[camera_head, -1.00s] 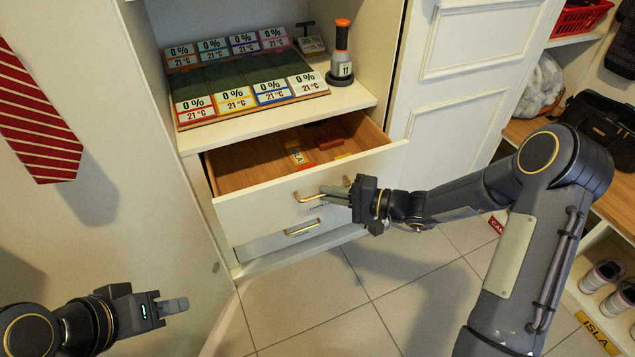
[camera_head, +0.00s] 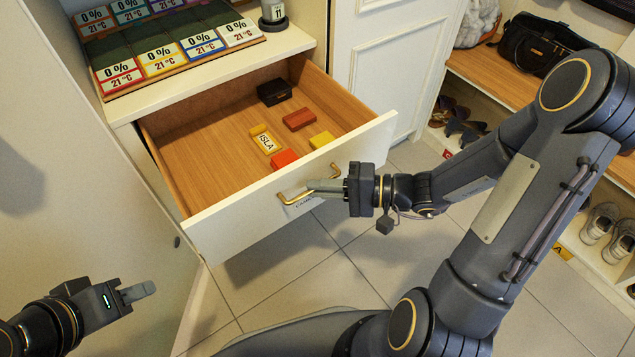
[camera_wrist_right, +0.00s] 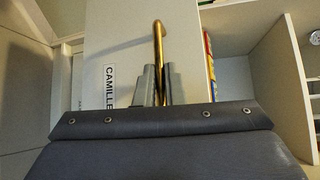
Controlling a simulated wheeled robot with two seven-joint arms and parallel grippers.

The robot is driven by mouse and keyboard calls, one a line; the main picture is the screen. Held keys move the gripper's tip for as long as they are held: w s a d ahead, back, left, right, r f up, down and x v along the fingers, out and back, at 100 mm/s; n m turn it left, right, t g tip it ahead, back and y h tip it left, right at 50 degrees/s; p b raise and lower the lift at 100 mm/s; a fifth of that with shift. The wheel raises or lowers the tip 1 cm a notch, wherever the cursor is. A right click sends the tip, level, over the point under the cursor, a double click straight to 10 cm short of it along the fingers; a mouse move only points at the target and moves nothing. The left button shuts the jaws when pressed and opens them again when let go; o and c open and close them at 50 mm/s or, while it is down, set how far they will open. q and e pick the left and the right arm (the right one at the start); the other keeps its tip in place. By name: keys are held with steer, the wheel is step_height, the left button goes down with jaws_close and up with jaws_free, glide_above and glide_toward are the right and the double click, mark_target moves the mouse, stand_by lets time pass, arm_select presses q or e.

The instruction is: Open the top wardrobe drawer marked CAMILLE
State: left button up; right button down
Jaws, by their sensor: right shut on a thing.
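The top drawer (camera_head: 225,228) has a white front and a wooden inside, and it is pulled well out of the cabinet. Its CAMILLE label (camera_wrist_right: 110,86) shows beside the brass handle in the right wrist view. My right gripper (camera_head: 326,186) is shut on the brass handle (camera_head: 290,197); the handle (camera_wrist_right: 158,45) also runs between its fingers in the right wrist view. My left gripper (camera_head: 134,293) is at the lower left, away from the drawer and empty; its fingertips look close together, and I cannot tell whether it is open.
The drawer holds a yellow ISLA tag (camera_head: 265,140), red blocks, a yellow block and a black box (camera_head: 274,92). Above it is a shelf (camera_head: 200,72) with a board of labels. A shoe bench (camera_head: 490,78) stands at right. Tiled floor (camera_head: 345,285) lies in front.

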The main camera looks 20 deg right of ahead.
steer(key=c, duration=1.5)
jaws_free()
steer(key=p+v, duration=0.1)
steer(key=v, duration=0.6)
steer(key=shift+s+d+p, duration=0.2)
steer(key=shift+d+p, duration=0.2)
